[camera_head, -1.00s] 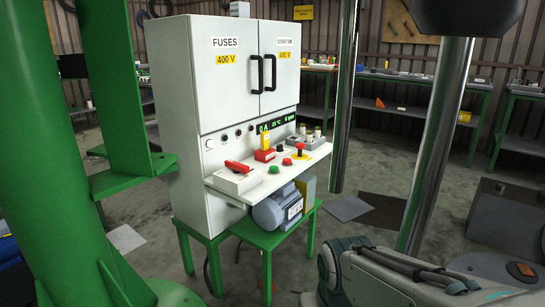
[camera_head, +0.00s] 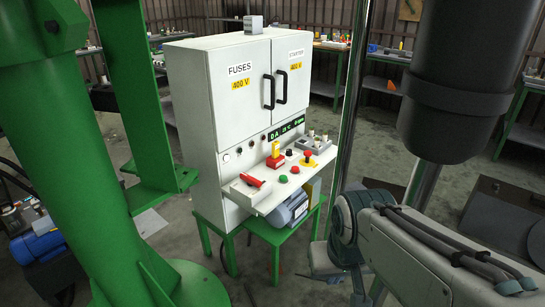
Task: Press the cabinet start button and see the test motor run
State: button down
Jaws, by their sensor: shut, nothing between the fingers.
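The white cabinet (camera_head: 237,130) with FUSES and STARTER doors stands shut on a green stand. I cannot tell which one is labelled start. The dark display (camera_head: 287,128) shows small green figures, the left one looking like 0 A. The blue-grey motor (camera_head: 290,211) sits under the shelf, partly hidden; no turning can be made out.
A red-handled switch (camera_head: 252,181) and a red block with a yellow top (camera_head: 275,157) stand on the shelf. A green column (camera_head: 60,150) fills the left side. A metal post (camera_head: 350,110) rises right of the cabinet. Floor before the stand looks open.

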aim_at(283, 178)
jog(key=z, duration=0.95)
jog(key=k, duration=1.25)
jog(key=z, duration=0.9)
jog(key=i, duration=1.4)
jog(key=u, duration=0.35)
jog(key=i, duration=1.55)
jog(key=u, duration=0.9)
jog(key=i, duration=1.55)
jog(key=u, duration=1.65)
jog(key=i, duration=0.95)
jog(key=u, duration=0.6)
